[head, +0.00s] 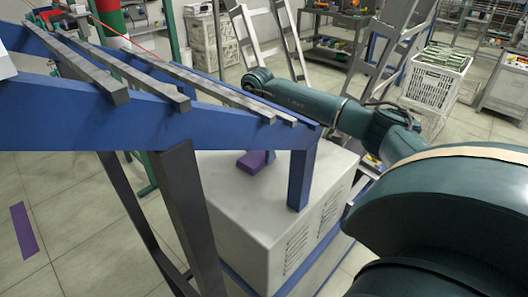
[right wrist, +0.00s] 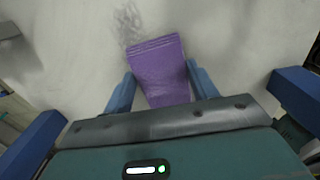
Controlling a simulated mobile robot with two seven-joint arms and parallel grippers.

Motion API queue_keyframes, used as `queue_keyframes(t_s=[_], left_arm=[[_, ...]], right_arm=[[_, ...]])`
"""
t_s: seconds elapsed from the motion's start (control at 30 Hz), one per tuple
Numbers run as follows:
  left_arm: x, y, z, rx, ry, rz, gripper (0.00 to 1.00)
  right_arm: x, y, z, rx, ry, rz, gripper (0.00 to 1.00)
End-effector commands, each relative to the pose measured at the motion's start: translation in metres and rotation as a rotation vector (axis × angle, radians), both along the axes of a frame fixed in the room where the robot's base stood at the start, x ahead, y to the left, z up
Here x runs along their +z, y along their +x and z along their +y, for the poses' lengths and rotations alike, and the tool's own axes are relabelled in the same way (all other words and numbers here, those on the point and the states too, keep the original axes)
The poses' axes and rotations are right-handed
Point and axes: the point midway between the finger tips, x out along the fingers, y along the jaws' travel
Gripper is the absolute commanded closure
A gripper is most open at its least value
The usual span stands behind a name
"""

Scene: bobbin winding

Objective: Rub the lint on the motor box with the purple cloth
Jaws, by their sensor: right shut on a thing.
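The motor box (head: 235,205) is a pale box with vent slots, standing under a blue frame in the head view. The purple cloth (head: 257,160) shows on or just above its top; the frame hides part of it. In the right wrist view my right gripper (right wrist: 162,88) is shut on the purple cloth (right wrist: 160,66), between its two blue fingers. The cloth's free edge points up the picture. A grey, hair-like patch of lint (right wrist: 128,22) lies on the pale box top just beyond that edge, slightly left. My left gripper is not in view.
The blue frame (head: 230,130) with grey bars (head: 150,85) crosses over the box, and a blue post (head: 300,180) stands at its right. A purple strip (head: 24,229) lies on the floor. A white crate (head: 436,82) and metal racks stand behind.

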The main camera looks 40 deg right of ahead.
Motion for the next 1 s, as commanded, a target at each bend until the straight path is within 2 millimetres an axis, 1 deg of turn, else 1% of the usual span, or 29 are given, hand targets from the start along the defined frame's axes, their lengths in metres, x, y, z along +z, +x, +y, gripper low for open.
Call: queue_keyframes(t_s=[0.1, 0.27, 0.63, 0.9, 1.0], left_arm=[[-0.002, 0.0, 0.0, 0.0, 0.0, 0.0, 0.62], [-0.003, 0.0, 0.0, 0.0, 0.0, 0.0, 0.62], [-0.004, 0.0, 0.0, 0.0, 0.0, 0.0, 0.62], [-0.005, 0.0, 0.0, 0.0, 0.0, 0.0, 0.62], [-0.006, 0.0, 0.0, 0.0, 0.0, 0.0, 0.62]], right_arm=[[-0.002, 0.008, 0.001, 0.001, -0.001, 0.0, 0.71], [-0.002, 0.01, -0.001, 0.0, -0.003, 0.001, 0.71], [-0.001, 0.012, -0.033, -0.002, -0.003, 0.002, 0.71], [0.0, 0.013, -0.042, -0.001, -0.003, 0.001, 0.71], [-0.001, 0.014, -0.049, -0.002, -0.002, 0.001, 0.71]])
